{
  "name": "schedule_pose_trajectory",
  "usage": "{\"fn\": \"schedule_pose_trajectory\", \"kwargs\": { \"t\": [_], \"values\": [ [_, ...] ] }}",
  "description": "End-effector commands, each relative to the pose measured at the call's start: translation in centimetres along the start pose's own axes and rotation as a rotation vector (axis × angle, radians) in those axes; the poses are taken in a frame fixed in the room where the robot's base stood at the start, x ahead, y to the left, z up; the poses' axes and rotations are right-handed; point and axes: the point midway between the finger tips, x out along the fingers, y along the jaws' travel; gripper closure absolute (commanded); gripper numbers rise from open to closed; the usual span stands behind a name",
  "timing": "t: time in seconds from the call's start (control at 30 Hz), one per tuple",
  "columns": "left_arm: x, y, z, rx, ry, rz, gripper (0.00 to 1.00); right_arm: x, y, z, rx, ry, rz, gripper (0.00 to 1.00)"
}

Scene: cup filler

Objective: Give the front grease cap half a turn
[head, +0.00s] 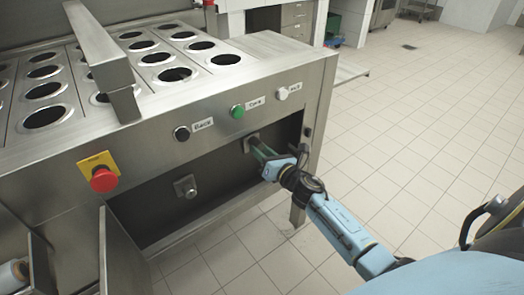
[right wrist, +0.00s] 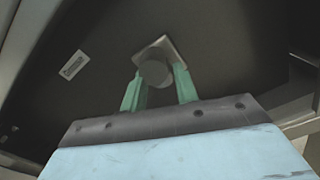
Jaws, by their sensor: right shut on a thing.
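A round grey grease cap (right wrist: 155,73) on a square plate (right wrist: 172,47) sits on the dark back wall of the machine's open lower bay. In the head view this right-hand cap (head: 252,140) is partly hidden by my right gripper (head: 260,149). My right gripper's green fingers (right wrist: 158,76) are on either side of the cap and shut on it. A second grease cap (head: 187,187) sits further left in the bay, with nothing on it. I cannot read which cap is marked front. My left gripper is not in view.
The steel machine (head: 155,140) has a red stop button (head: 103,179) and black, green and white buttons above the bay. An open door panel (head: 122,255) hangs at the lower left. A small label (right wrist: 73,65) is beside the gripped cap. Tiled floor lies clear at right.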

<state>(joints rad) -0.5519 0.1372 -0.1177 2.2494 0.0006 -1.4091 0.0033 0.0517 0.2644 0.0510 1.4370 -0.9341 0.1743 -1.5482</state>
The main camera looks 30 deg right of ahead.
Motion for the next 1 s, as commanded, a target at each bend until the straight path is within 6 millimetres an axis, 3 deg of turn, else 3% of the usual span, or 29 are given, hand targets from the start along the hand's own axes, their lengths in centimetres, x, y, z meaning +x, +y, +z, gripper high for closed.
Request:
{"fn": "schedule_pose_trajectory", "kwargs": {
  "t": [0.37, 1.0],
  "values": [
    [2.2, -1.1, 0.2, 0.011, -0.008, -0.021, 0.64, 0.0, 0.0, 0.1, 0.359, 0.001, 0.0, 0.93],
    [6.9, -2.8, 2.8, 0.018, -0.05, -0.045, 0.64, 0.0, 0.0, 0.1, 0.967, 0.0, -0.001, 0.93]
  ]
}}
